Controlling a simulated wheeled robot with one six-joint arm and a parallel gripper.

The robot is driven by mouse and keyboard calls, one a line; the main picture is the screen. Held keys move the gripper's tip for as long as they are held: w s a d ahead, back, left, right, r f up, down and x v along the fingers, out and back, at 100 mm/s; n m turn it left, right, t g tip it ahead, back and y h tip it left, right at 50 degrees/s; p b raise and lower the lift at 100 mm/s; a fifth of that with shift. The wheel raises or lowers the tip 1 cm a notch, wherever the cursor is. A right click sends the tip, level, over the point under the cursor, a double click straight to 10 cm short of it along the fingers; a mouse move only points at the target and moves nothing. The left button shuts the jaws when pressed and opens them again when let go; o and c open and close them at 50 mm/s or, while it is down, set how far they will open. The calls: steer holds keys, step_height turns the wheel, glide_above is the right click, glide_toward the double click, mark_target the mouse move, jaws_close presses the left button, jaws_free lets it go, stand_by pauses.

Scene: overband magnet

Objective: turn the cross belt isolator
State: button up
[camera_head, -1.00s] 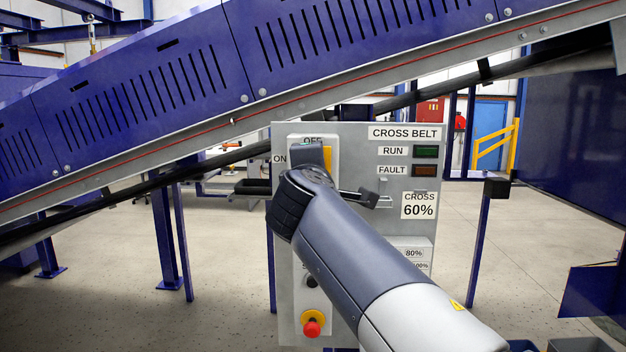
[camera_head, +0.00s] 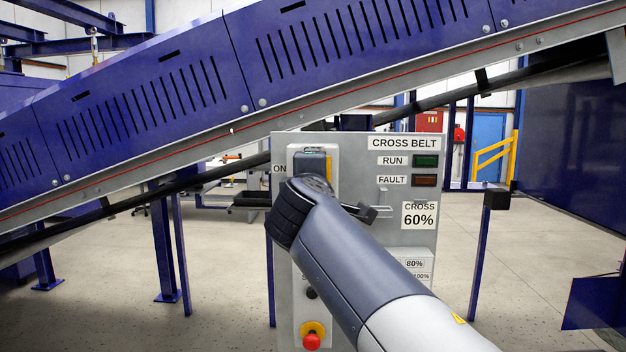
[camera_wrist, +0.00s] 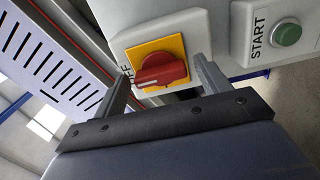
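The cross belt isolator is a red rotary knob (camera_wrist: 162,71) on a yellow plate (camera_wrist: 148,50). I see no clear contact; the gap to the knob is hard to judge.
The grey cross belt panel (camera_head: 350,150) carries RUN (camera_head: 426,160) and FAULT (camera_head: 425,181) lamps. A red emergency stop (camera_head: 312,341) sits low on it. A green START button (camera_wrist: 287,34) is right of the isolator in the wrist view. A blue conveyor (camera_head: 200,100) slopes overhead.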

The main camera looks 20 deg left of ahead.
steer(key=shift+o, duration=0.6)
steer(key=shift+s, duration=0.1)
steer(key=b+v, duration=0.1)
steer(key=v, duration=0.9)
steer(key=shift+s, duration=0.3)
steer(key=shift+w+d, duration=0.15)
steer(key=p+x, duration=0.1)
steer(key=x, duration=0.9)
steer(key=shift+w, duration=0.25)
